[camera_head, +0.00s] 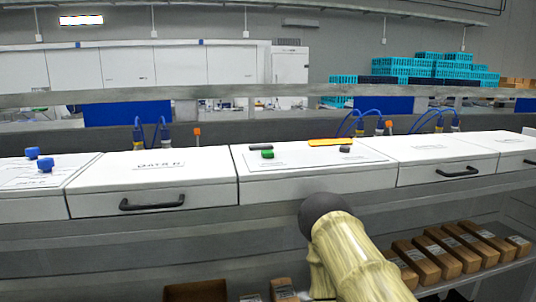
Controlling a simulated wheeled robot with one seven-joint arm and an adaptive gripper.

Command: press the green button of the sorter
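The green button (267,154) stands on the white top of the sorter (290,183), in the middle of the head view. It is small and uncovered, and nothing touches it. A flat black piece (261,147) lies just behind it, and a dark grey knob (345,149) is to its right. My arm, in a pale yellow ribbed cover with a dark round end, rises from the bottom right and ends below the sorter's front edge. No gripper fingers show, so I cannot see my gripper.
A yellow strip (332,142) lies at the back of the sorter top. White units with black handles (152,203) stand on both sides. Two blue knobs (39,159) are at the far left. Brown boxes (440,256) sit on a shelf below. The space above the sorter top is clear.

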